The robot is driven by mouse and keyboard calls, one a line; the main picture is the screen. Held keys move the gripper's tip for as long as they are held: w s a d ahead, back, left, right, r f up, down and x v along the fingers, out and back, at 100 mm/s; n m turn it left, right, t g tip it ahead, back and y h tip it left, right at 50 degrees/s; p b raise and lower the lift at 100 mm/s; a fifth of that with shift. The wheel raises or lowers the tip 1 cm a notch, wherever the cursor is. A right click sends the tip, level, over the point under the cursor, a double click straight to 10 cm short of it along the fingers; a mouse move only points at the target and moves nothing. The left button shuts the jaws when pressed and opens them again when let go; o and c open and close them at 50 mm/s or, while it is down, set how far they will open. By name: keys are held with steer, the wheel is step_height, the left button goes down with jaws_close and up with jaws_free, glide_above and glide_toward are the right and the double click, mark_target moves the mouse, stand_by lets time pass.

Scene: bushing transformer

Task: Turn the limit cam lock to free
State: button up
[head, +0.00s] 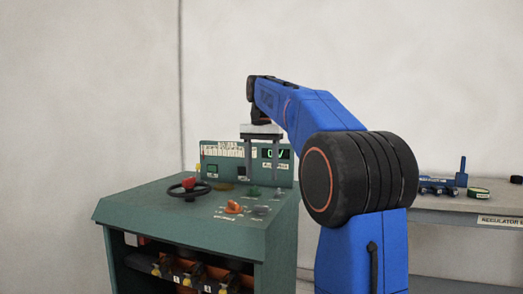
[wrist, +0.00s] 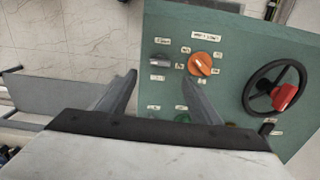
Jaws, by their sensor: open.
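The green sloped console (head: 170,228) carries several knobs with small labels that I cannot read well. An orange knob (head: 233,207) sits near the front edge; it also shows in the wrist view (wrist: 200,64). A grey knob (wrist: 160,62) sits beside it, to its left in the wrist view. I cannot tell for certain which knob is the limit cam lock. My gripper (head: 262,178) is open, pointing down over the console's right part. In the wrist view its fingertips (wrist: 160,76) lie apart on either side of the grey knob's line, with nothing between them.
A black handwheel with a red knob (wrist: 284,97) stands beside the orange knob. A display panel (head: 276,153) rises at the console's back. A grey bench (head: 450,205) with small parts stands at the right.

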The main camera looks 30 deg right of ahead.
step_height(320, 180, up, 7)
stand_by(0.3)
stand_by(0.5)
steer(key=s+a+f+n+t, duration=0.1)
steer(key=s+a+f+n, duration=0.2)
steer(key=s+a+f, duration=0.3)
steer(key=s+a+f+n+t, duration=0.1)
steer(key=s+a+f+n, duration=0.3)
steer(key=s+f, duration=0.45)
steer(key=s+a+f+n+t, duration=0.1)
steer(key=s+a+f, duration=0.1)
steer(key=s+f, duration=0.3)
steer(key=s+a+f+n+t, duration=0.1)
steer(key=s+f, duration=0.4)
steer(key=f, duration=0.6)
steer(key=s+a+f+n, duration=0.1)
steer(key=s+a+f, duration=0.2)
steer(key=s+f, duration=0.2)
step_height(320, 180, down, 4)
steer(key=shift+s+r+n+t, duration=0.25)
steer(key=shift+s+n+t, duration=0.05)
steer(key=shift+s+t, duration=0.1)
